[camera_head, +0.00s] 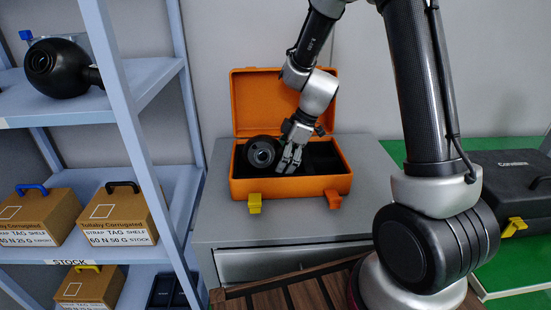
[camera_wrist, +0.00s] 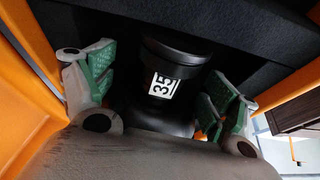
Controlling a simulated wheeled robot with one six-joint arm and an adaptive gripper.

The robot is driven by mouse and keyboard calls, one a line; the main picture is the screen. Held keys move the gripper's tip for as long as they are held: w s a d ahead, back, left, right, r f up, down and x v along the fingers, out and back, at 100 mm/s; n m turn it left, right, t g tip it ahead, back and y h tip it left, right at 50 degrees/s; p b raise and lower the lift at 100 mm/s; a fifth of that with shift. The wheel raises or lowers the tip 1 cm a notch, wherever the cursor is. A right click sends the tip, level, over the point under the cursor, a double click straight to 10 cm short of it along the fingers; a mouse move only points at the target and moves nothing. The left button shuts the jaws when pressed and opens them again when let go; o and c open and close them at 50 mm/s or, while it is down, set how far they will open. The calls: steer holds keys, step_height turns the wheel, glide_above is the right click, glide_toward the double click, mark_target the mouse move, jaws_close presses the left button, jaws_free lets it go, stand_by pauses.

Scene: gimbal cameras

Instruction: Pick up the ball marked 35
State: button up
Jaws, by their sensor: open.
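The black ball (camera_head: 263,152) lies in the left part of the open orange case (camera_head: 290,187), its round lens-like face turned outward. In the wrist view, the black ball's body (camera_wrist: 150,112) shows a white label reading 35 (camera_wrist: 163,86), below a dark round rim. My gripper (camera_head: 290,160) is inside the case, at the right side of the ball. In the wrist view, my gripper (camera_wrist: 155,98) is open, with one green-padded finger on each side of the labelled part. Gaps show beside the part; I cannot tell whether either finger touches it.
The case stands on a grey cabinet (camera_head: 215,215), its orange lid raised behind my gripper. A blue-grey shelf (camera_head: 150,85) at the left holds another black ball (camera_head: 58,68) and cardboard boxes (camera_head: 120,215). A closed black case (camera_head: 510,185) lies at the right on green.

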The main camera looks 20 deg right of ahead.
steer(key=shift+c, duration=0.4)
steer(key=c, duration=1.6)
